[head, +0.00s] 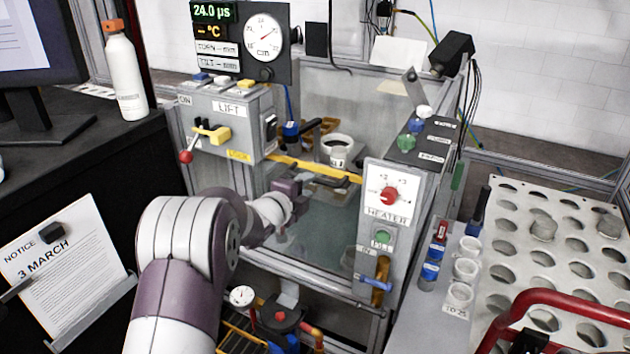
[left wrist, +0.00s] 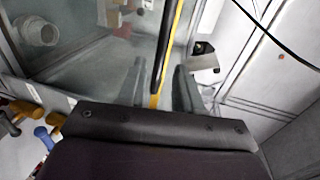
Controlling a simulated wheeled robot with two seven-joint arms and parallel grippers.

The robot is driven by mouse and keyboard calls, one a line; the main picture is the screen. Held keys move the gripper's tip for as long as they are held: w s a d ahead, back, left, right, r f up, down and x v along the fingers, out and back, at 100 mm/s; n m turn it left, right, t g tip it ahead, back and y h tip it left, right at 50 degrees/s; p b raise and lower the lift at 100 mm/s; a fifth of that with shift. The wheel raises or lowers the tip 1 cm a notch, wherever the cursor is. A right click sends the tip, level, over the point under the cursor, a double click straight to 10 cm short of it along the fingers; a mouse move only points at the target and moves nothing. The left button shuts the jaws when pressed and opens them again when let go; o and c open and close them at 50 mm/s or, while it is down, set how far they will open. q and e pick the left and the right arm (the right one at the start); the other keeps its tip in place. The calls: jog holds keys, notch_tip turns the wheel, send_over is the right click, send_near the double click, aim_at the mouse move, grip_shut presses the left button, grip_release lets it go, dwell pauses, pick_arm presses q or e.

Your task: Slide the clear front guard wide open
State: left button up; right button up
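The clear front guard (head: 325,222) is a see-through panel on the front of the machine, with a yellow strip (head: 285,161) along its upper edge. A dark handle bar (head: 335,180) runs along the strip; it also shows in the left wrist view (left wrist: 168,50). My left gripper (head: 298,190) is at the guard's front, close to the strip. In the left wrist view its two fingers (left wrist: 160,88) stand apart on either side of the bar and strip. Whether they touch the bar cannot be told. My right gripper is not in view.
A control box with a red-knobbed lever (head: 187,157) stands left of the guard. A heater panel (head: 388,200) with a dial stands right of it. A perforated rack (head: 510,240) and a red tube (head: 560,298) are at the right. Gauges and pipes (head: 285,315) lie below.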

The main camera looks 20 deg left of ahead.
aim_at(315, 181)
pick_arm(q)
jog(key=x, duration=0.5)
jog(key=shift+w+d, duration=0.1)
jog(key=shift+w, duration=0.15)
jog(key=shift+c, duration=0.4)
grip_shut()
jog(key=shift+f, duration=0.1)
notch_tip(315, 181, down, 32)
jog(key=b, duration=2.7)
jog(key=shift+f, duration=0.1)
